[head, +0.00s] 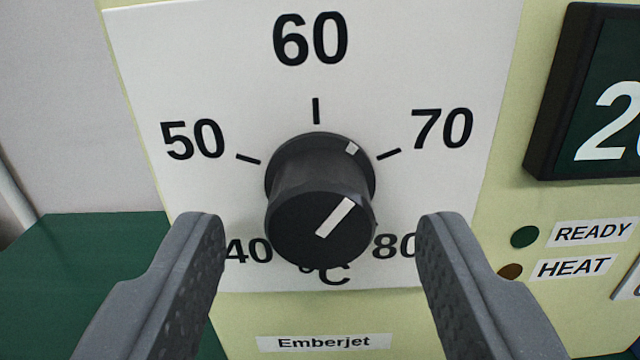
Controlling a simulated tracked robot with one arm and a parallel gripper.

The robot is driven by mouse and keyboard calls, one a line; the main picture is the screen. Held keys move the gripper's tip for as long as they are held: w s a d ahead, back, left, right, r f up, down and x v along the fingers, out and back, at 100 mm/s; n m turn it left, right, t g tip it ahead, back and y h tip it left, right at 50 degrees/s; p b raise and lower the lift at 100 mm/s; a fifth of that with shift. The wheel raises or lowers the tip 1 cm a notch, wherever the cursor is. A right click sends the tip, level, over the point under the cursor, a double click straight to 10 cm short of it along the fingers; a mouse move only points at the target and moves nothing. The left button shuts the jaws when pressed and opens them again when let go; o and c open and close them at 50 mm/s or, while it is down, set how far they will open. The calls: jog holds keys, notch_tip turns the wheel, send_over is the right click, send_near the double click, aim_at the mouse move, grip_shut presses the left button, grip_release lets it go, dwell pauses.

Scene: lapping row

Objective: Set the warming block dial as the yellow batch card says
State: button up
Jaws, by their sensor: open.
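The black warming block dial (320,205) is in the middle of the head view, on a white scale plate (180,60) marked 40 to 80 °C. Its white pointer line (336,216) slants up and right, between the 60 and 70 marks, at neither tick. My gripper (320,232) is open, with one finger on each side of the knob and a visible gap on both sides. The fingers partly cover the 40 and 80 labels. The yellow batch card is not in view.
A dark display (590,100) at the right edge is cut off; a 2 shows first. Below it are a dark green READY lamp (524,237) and a brownish HEAT lamp (510,272). An Emberjet label (325,341) sits below the dial. A green surface (70,280) lies at left.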

jog(key=shift+w+r, duration=0.1)
jog(key=shift+w, duration=0.55)
jog(key=c, duration=1)
jog(key=shift+o, duration=0.2)
jog(key=shift+r+m, duration=0.1)
jog(key=shift+m, duration=0.2)
jog(key=shift+m+p, duration=0.5)
jog(key=shift+p, duration=0.25)
jog(key=shift+m+p, duration=1)
jog(key=shift+m, duration=1.1)
jog(key=shift+d, duration=0.1)
